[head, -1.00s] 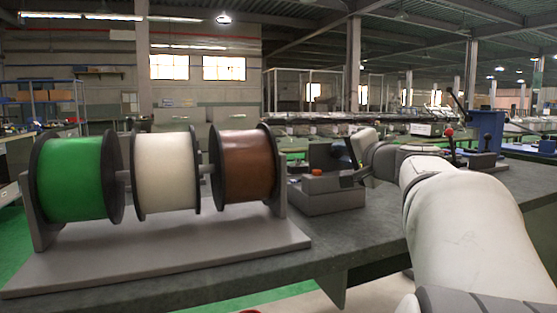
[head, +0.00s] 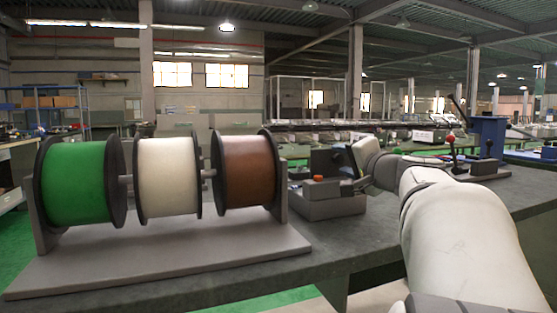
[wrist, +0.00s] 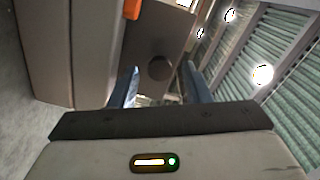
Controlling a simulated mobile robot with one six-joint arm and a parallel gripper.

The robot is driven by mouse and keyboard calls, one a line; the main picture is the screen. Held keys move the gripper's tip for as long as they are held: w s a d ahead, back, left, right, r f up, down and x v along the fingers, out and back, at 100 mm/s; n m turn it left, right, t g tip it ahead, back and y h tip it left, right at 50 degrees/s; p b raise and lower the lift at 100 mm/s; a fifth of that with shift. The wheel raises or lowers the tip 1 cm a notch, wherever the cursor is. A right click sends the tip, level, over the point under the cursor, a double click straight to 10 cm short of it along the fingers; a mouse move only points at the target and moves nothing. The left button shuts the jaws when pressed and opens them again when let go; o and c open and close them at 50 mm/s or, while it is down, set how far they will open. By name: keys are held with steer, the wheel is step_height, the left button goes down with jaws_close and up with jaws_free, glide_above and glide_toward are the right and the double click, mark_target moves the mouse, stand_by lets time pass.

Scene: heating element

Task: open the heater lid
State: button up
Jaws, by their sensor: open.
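The heater (head: 330,205) is a grey box with an orange button (head: 318,178) on top, on the bench in the middle of the head view. A dark panel (head: 325,163), apparently its lid, rises behind the button; its exact tilt is hard to tell. My gripper (head: 358,183) is at the heater's right side, partly blurred into it. In the wrist view my gripper (wrist: 161,88) is open, with one finger on each side of a round dark knob (wrist: 159,68) on the brownish panel. The knob looks ahead of the fingertips; I see no contact.
A rack (head: 165,260) with green, white and brown spools stands left of the heater on the bench (head: 375,235). A blue device (head: 487,135) with a red-knobbed lever stands at the back right. The bench front before the heater is clear.

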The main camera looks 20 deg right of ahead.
steer(key=shift+s, duration=0.15)
steer(key=s+p, duration=0.1)
steer(key=s, duration=0.6)
steer(key=shift+s+p, duration=0.3)
steer(key=shift+r, duration=0.15)
